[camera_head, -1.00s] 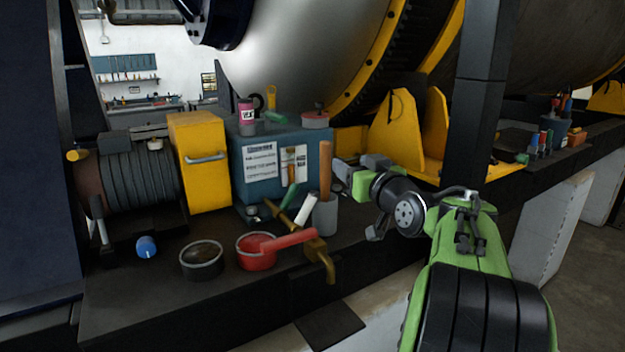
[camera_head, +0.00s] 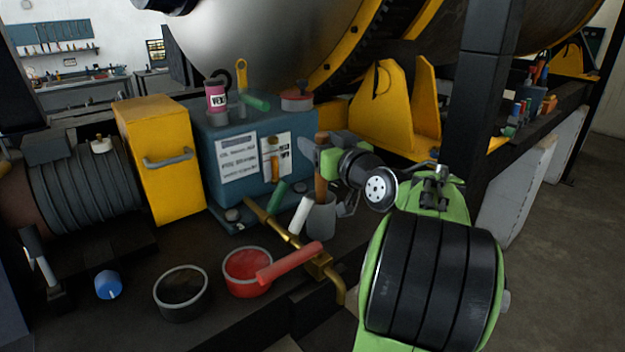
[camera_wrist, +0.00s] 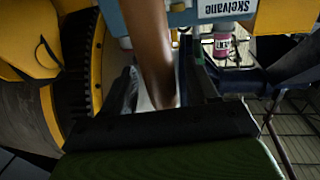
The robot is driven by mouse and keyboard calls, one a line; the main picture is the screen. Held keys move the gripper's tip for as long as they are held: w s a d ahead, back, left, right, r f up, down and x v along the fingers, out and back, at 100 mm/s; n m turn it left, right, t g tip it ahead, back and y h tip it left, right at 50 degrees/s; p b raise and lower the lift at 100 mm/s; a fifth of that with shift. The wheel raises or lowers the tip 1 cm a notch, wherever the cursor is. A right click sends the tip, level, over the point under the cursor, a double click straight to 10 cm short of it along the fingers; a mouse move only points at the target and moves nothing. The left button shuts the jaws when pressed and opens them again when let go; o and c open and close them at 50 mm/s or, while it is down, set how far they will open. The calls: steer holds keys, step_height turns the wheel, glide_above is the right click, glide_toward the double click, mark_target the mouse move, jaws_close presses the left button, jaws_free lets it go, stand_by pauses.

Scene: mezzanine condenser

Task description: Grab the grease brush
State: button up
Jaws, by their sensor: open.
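The grease brush appears to be the brown-handled tool (camera_head: 321,185) standing upright in a grey cup (camera_head: 321,219) at the shelf's front; its lower end is hidden in the cup. In the wrist view the brown handle (camera_wrist: 150,50) rises between my two fingers, with a visible gap on its right side. My gripper (camera_head: 322,150) is open around the upper handle. Whether a finger touches the handle cannot be told.
A white-handled tool (camera_head: 300,215) and a green-handled one (camera_head: 278,195) lean close left of the cup. A brass valve pipe with a red lever (camera_head: 290,262) lies in front. A teal box (camera_head: 225,180) stands behind. A red tin (camera_head: 247,272) and a dark tin (camera_head: 181,293) sit left.

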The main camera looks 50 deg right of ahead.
steer(key=shift+s+a+r, duration=0.15)
steer(key=shift+s+r, duration=0.05)
steer(key=shift+s, duration=0.45)
steer(key=shift+c, duration=0.3)
steer(key=shift+s+a, duration=0.1)
steer(key=shift+a, duration=0.05)
steer(key=shift+c, duration=1.2)
steer(key=shift+w+f, duration=0.15)
steer(key=shift+w, duration=0.45)
steer(key=c, duration=0.5)
steer(key=shift+c, duration=1)
steer(key=shift+s, duration=0.25)
jaws_close()
